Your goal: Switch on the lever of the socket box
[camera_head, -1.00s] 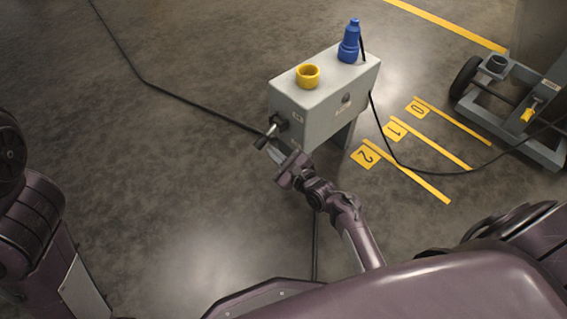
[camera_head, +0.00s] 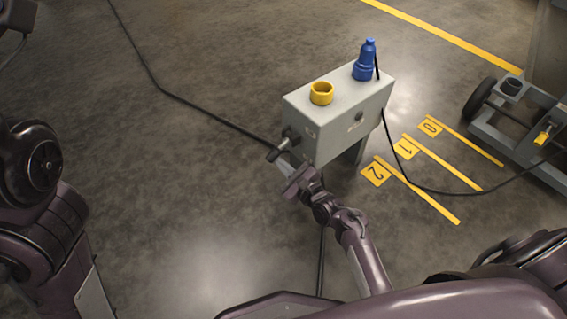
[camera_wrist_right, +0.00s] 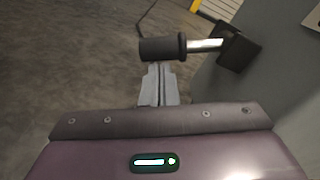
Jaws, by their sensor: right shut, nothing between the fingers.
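The grey socket box (camera_head: 324,139) stands on the floor right of centre in the head view, with a yellow socket (camera_head: 321,92) and a blue plug (camera_head: 365,62) on top. Its lever (camera_head: 278,151) sticks out from the left end. In the right wrist view the lever's black grip (camera_wrist_right: 160,49) lies sideways on a metal rod, joined to a dark mount at the box side. My right gripper (camera_head: 284,164) is shut and empty; in the wrist view its fingertips (camera_wrist_right: 157,68) are right at the grip, and contact is unclear. My left gripper is out of view.
A black cable (camera_head: 200,108) runs along the floor to the box; another runs from its right side. Yellow floor marks (camera_head: 405,165) numbered 0, 1 and 2 lie to the right. A wheeled cart (camera_head: 515,125) stands at far right.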

